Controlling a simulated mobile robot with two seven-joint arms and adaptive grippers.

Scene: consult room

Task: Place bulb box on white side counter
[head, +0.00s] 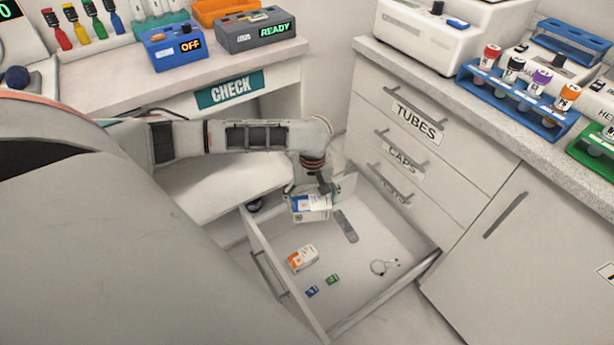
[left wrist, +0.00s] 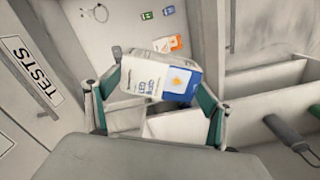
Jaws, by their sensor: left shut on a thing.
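The bulb box (head: 312,204) is white with a blue panel; in the left wrist view it (left wrist: 158,80) shows lettering like "LED Bulb" and a yellow-orange picture. My left gripper (head: 312,188) is shut on it, with green-lined fingers (left wrist: 160,92) on either side in the left wrist view. The box is over the back left part of an open drawer (head: 380,285); its height above the drawer floor is hard to tell. Two pale counters show: one at right (head: 450,82) above drawers, one at left (head: 120,75) with a CHECK sign. My right gripper is not in view.
The drawer holds an orange-white box (head: 302,258), a grey remote (head: 347,226), two small cards and a thin coiled cable (head: 384,267). The right counter bears a white machine (head: 430,35) and a blue tube rack (head: 520,100). Devices (head: 255,28) crowd the left counter's back.

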